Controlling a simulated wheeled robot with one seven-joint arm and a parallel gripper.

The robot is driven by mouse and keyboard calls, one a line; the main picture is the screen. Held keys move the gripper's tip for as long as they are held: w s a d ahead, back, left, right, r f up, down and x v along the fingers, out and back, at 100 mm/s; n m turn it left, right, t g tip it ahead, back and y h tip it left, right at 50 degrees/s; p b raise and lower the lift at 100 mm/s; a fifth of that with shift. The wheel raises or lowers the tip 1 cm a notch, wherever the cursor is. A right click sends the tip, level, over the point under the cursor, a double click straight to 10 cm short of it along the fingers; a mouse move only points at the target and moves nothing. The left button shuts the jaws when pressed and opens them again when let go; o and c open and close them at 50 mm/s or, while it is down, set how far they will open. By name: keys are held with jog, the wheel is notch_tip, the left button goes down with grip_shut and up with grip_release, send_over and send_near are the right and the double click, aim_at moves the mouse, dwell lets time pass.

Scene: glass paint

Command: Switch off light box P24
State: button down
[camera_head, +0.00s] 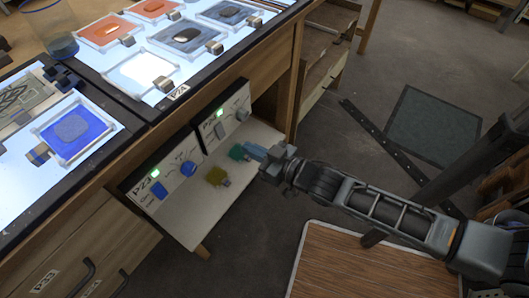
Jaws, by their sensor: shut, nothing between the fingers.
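The light box labelled P24 (145,72) has a glowing white panel on the bench. Below, the right control panel (211,139) bears a partly legible label starting with P2, a lit green lamp (220,112), a pale grey switch (221,129) and a grey knob (242,115). Whether the switch is tipped in or out is too small to tell. My gripper (250,152) is shut and empty, above the shelf to the lower right of this panel, beside a teal block (237,152). Whether it touches the block is unclear.
The left control panel, P23 (174,180), has a lit green lamp, a blue switch (160,189) and a blue knob (187,168). A yellow block (216,176) lies on the white shelf (205,215). A wooden bench leg (285,75) stands right of the panels.

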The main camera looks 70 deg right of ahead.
jog(key=p+x, duration=0.1)
jog(key=x, duration=0.6)
jog(key=shift+w, duration=0.2)
jog(key=shift+f, duration=0.1)
jog(key=b, duration=0.1)
jog(key=f+b, duration=0.1)
jog(key=shift+w+d+t+b, duration=0.1)
jog(key=shift+w+t+b, duration=0.15)
jog(key=shift+t+b, duration=0.15)
jog(key=shift+w+r+b, duration=0.1)
jog(key=shift+r+b, duration=0.1)
jog(key=shift+b, duration=0.1)
jog(key=shift+r+p, duration=0.25)
jog(key=shift+p, duration=0.05)
send_near(221, 135)
jog(key=shift+s+f+b, duration=0.35)
jog(key=shift+f+b, duration=0.05)
jog(key=shift+b, duration=0.05)
jog(key=shift+s+a, duration=0.1)
jog(key=shift+a, duration=0.1)
